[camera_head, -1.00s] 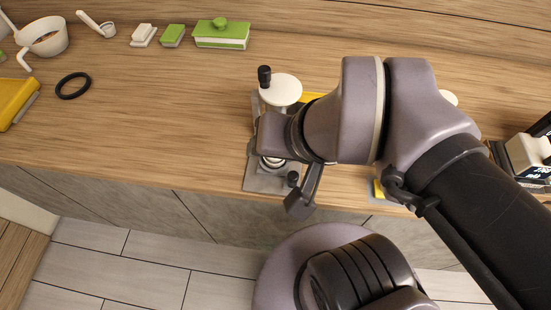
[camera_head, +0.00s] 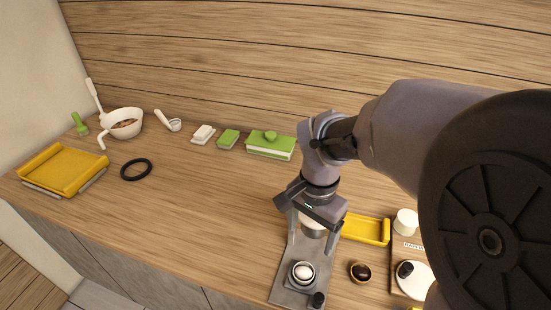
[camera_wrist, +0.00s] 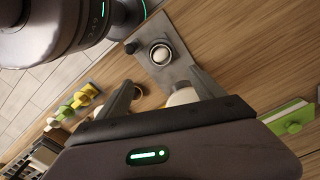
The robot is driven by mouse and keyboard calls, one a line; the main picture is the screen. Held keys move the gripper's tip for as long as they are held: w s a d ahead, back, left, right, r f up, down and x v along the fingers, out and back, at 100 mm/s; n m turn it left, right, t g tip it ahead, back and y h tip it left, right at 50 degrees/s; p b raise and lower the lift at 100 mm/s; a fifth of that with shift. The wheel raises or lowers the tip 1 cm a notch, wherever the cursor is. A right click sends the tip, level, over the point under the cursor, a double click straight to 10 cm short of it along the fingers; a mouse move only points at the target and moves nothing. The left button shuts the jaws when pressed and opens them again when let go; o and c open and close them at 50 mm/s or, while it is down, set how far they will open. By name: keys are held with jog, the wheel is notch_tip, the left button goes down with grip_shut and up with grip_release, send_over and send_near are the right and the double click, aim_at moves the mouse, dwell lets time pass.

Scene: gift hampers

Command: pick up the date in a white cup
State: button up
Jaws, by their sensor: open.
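In the wrist view a dark round thing with a pale rim (camera_wrist: 138,92) shows partly behind one finger. My gripper (camera_head: 312,238) is open over the back of the stand, pointing down. In the wrist view its fingers (camera_wrist: 160,76) are spread, with a white round piece (camera_wrist: 183,97) between and beyond them; I see no grip on it.
A dark-rimmed cup with a white ball (camera_head: 304,271) stands on the stand's front. A yellow tray (camera_head: 368,229), a white cylinder (camera_head: 405,222) and a black-knobbed white disc (camera_head: 417,283) are to the right.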

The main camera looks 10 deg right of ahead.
jog(key=b, duration=0.5)
send_over(304, 270)
jog(key=f, duration=1.1)
jog(key=shift+s+f, duration=0.2)
jog(key=shift+f, duration=0.2)
notch_tip(304, 270, down, 5)
jog(key=shift+w+b, duration=0.15)
jog(key=shift+b, duration=0.85)
jog(key=shift+r, duration=0.15)
jog(key=shift+c, duration=0.5)
jog(key=c, duration=1.3)
